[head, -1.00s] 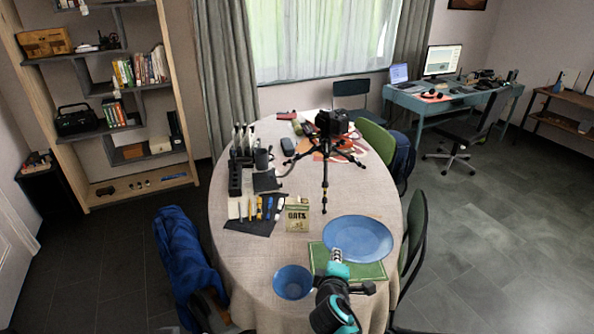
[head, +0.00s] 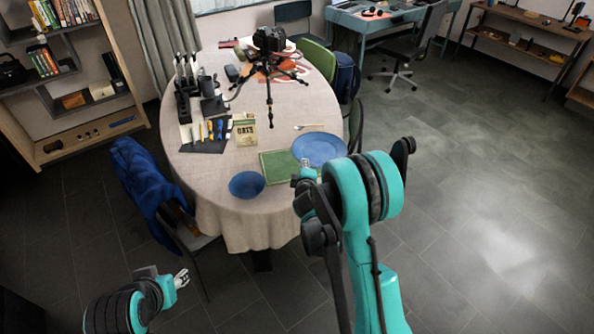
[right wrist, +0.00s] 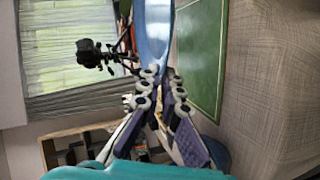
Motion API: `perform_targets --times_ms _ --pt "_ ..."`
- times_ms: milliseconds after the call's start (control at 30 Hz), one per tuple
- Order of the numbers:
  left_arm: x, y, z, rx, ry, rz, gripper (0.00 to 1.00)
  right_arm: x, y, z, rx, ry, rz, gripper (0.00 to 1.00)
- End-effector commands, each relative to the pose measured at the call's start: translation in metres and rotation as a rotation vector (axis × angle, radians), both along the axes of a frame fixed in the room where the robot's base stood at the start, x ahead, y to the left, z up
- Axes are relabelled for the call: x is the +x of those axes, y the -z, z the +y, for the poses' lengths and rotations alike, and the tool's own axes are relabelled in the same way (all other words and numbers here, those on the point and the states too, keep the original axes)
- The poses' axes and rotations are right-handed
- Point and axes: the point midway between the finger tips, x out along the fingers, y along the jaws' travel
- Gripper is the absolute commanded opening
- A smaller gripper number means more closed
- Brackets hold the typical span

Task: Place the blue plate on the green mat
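The blue plate (head: 320,149) is at the right side of the table, by the right edge of the green mat (head: 276,167). In the right wrist view the plate (right wrist: 155,32) appears nearly edge-on, apart from the mat (right wrist: 202,55), so it looks raised above the table. My right gripper (head: 306,168) is shut on its near rim; the fingertips (right wrist: 161,73) lie on either side of the rim. My right arm covers part of the table's near right. My left gripper (head: 183,278) is off the table at lower left, seemingly open and empty.
A blue bowl (head: 247,184) stands left of the mat. A spoon (head: 308,126) lies behind the plate. An oats packet (head: 245,132), a tool mat (head: 206,133) and a camera tripod (head: 268,75) are farther back. A chair with blue cloth (head: 150,185) stands at left.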

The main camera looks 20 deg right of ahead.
Motion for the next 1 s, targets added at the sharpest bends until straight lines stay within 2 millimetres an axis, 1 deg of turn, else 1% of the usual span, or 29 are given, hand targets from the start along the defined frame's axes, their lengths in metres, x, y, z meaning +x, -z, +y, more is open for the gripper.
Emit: perform_targets --times_ms 67,167,400,533,633,767,867,1000 --pt "0.000 0.003 0.000 0.000 0.000 0.000 0.40 0.007 0.006 0.003 -0.001 -0.002 -0.003 0.00" --pt "0.000 0.009 0.000 0.000 0.000 0.000 0.40 0.019 0.018 0.015 -0.002 -0.006 -0.004 0.00" --pt "0.000 0.030 0.000 0.000 0.000 0.000 0.40 0.059 0.053 0.055 -0.001 -0.005 -0.003 0.00" --pt "0.000 0.038 0.000 0.000 0.000 0.000 0.40 0.076 0.066 0.070 -0.002 -0.004 -0.003 0.00" --pt "0.000 0.041 0.000 0.000 0.000 0.000 0.40 0.083 0.071 0.077 -0.002 -0.002 -0.003 0.00" --pt "0.000 0.042 0.000 0.000 0.000 0.000 0.40 0.086 0.075 0.080 -0.001 -0.002 -0.003 0.00" --pt "0.000 0.049 0.000 0.000 0.000 0.000 0.40 0.086 0.086 0.080 -0.002 -0.001 -0.003 0.00" --pt "0.000 0.061 0.000 0.000 0.000 0.000 0.40 0.086 0.109 0.080 -0.001 -0.002 -0.003 0.00"
